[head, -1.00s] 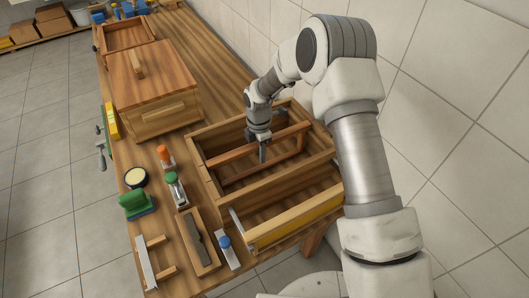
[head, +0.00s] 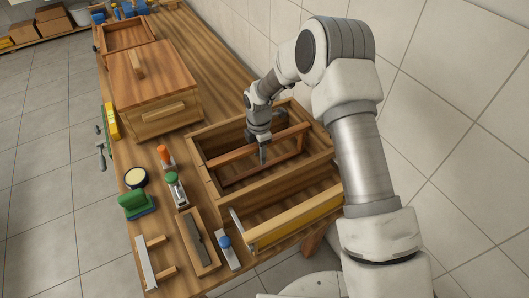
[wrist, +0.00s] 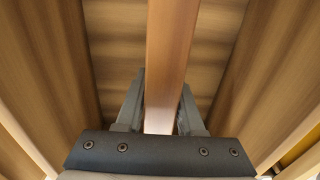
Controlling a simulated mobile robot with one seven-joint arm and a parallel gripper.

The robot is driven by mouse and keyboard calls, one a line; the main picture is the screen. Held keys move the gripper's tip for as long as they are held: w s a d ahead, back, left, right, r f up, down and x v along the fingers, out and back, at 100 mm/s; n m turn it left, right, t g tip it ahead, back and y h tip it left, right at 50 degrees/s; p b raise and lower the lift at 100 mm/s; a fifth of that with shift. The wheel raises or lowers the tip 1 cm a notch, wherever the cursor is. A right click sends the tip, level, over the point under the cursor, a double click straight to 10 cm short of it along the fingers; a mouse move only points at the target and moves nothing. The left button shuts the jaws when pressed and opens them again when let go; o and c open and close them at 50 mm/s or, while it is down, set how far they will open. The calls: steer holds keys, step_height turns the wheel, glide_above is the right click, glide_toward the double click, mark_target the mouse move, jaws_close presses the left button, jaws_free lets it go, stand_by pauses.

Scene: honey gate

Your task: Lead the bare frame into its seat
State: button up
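The bare frame (head: 226,155) is a reddish-brown wooden rectangle, open in the middle. It stands upright inside the far compartment of the open wooden box (head: 238,199), its top bar near rim height. I cannot tell whether its ends rest on the box. My gripper (head: 264,149) points down at the middle of the top bar. In the wrist view, the top bar (wrist: 171,55) runs between the two dark fingers, which lie close on both sides, and my gripper (wrist: 160,105) looks shut on it. The frame's lower part is partly hidden by the box wall.
To the left are a lidded wooden box (head: 150,85), a green brush (head: 137,204), a round tin (head: 135,178) and several hand tools. The box walls stand close around the frame.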

steer(key=shift+o, duration=0.8)
steer(key=shift+r, duration=0.15)
steer(key=shift+r+p, duration=1.05)
steer(key=shift+r, duration=0.45)
steer(key=shift+r, duration=0.15)
steer(key=o, duration=0.6)
steer(key=shift+c, duration=0.2)
steer(key=shift+o, duration=0.3)
steer(key=shift+o, duration=0.7)
